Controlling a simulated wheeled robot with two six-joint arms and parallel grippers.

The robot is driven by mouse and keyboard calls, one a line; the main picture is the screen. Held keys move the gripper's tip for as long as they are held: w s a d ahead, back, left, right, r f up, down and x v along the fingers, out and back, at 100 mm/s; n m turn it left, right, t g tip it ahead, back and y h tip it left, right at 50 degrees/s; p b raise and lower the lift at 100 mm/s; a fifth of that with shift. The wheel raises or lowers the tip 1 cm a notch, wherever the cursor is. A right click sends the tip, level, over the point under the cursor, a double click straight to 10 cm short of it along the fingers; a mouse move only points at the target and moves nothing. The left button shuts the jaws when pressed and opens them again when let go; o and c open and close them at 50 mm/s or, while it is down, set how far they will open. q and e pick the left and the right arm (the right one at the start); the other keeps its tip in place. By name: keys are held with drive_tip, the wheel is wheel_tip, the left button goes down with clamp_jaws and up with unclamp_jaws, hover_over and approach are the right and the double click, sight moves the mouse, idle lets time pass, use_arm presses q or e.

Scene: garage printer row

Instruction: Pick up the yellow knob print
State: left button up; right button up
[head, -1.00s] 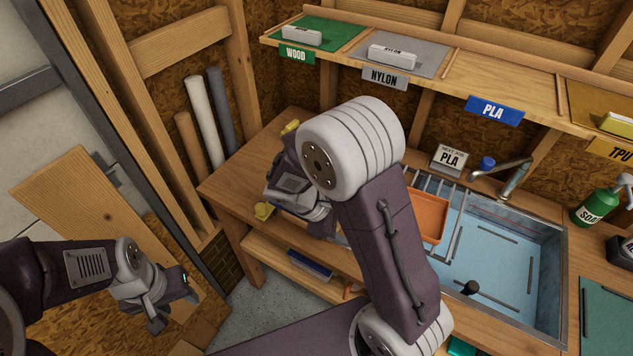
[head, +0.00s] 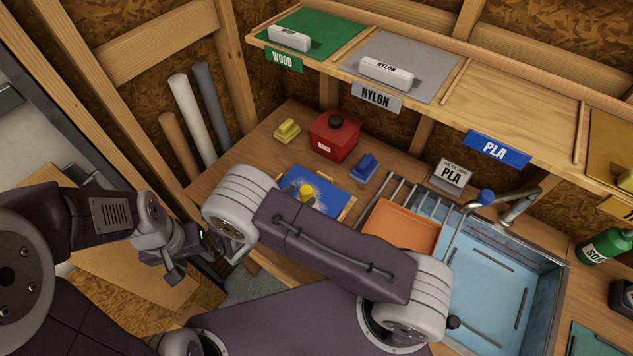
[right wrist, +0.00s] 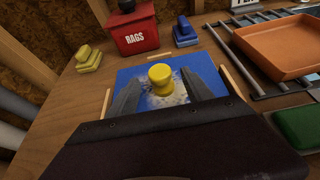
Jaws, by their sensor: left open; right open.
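The yellow knob print (head: 306,189) stands upright on a blue plate (head: 330,205) with pale grey smudges, on the wooden bench. In the right wrist view, the knob (right wrist: 160,78) shows a round top and a narrower waist. My right gripper (right wrist: 160,80) is open. Its two dark fingers appear on either side of the knob in that view, and I cannot tell how far short of it they are. In the head view the right gripper's fingers are not clear beside the wrist. My left gripper (head: 184,262) is open and empty, left of the bench.
A yellow block-like object (head: 287,131), a red RAGS box (head: 334,136) and a blue block-like object (head: 363,168) stand behind the plate. An orange tray (head: 402,228) lies right, by the sink (head: 500,270). A labelled shelf (head: 400,84) overhangs the bench's back.

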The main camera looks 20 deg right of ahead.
sight(303, 194)
drive_tip(key=shift+d+p, duration=0.1)
drive_tip(key=shift+p, duration=0.4)
drive_tip(key=x, duration=0.3)
drive_tip(key=shift+w, duration=0.15)
drive_tip(key=p+x, duration=0.2)
drive_tip(key=shift+w+d+f, duration=0.15)
drive_tip(key=shift+d, duration=0.25)
drive_tip(key=shift+w+d+f, duration=0.35)
drive_tip(key=shift+w, duration=0.05)
use_arm(q)
drive_tip(key=r, duration=0.2)
drive_tip(key=a+r, duration=0.1)
drive_tip(key=shift+s+r, duration=0.15)
drive_tip(key=shift+s, duration=0.25)
use_arm(e)
drive_tip(key=shift+w+d+f, duration=0.1)
drive_tip(key=shift+d+f, duration=0.05)
drive_tip(key=c, duration=0.9)
use_arm(q)
drive_tip(key=shift+a, duration=0.15)
use_arm(e)
clamp_jaws()
